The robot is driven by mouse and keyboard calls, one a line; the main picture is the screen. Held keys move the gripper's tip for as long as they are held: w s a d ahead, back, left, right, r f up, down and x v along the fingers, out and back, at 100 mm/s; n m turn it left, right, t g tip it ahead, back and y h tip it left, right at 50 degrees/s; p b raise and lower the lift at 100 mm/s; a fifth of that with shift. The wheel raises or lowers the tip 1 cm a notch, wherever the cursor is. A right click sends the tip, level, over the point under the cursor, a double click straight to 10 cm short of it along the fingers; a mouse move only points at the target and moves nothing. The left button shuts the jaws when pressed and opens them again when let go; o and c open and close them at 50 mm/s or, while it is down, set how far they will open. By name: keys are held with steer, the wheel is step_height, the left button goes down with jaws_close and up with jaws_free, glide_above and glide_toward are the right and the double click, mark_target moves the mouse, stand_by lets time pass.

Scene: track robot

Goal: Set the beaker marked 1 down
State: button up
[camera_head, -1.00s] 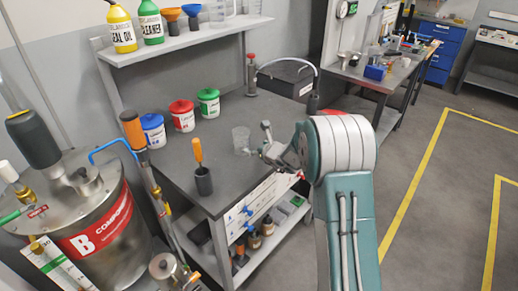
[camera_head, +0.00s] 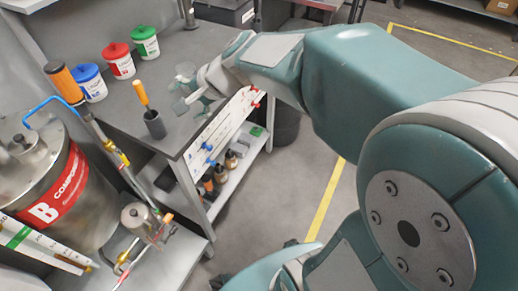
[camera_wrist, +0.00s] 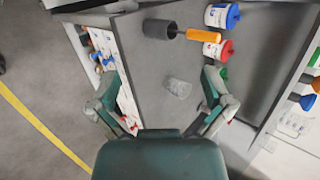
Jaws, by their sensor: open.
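A small clear beaker (camera_head: 184,71) stands on the dark grey bench top (camera_head: 188,45) near its front edge. It also shows in the wrist view (camera_wrist: 178,88), apart from other things, between and a little ahead of my fingers. No mark can be read on it. My gripper (camera_head: 188,95) is beside the beaker at the bench edge. In the wrist view my gripper (camera_wrist: 163,88) has its two fingers spread wide, with nothing clamped between them. Whether a finger touches the beaker cannot be told.
A dark cup (camera_head: 154,124) with an orange-handled tool (camera_head: 141,93) stands near the front edge. Blue (camera_head: 90,83), red (camera_head: 118,61) and green-lidded (camera_head: 144,42) tubs line the back. A steel component drum (camera_head: 40,185) is at left. The bench around the beaker is clear.

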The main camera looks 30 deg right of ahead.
steer(key=s+d+n+h, duration=0.3)
steer(key=s+d+n, duration=0.1)
steer(key=s, duration=0.5)
steer(key=s+d+n+h, duration=0.4)
steer(key=s+n, duration=0.2)
steer(key=s, duration=0.3)
steer(key=shift+s+d+f+n+g, duration=0.15)
steer(key=shift+s+f+n+g, duration=0.15)
steer(key=shift+n+g, duration=0.1)
steer(key=shift+w, duration=0.1)
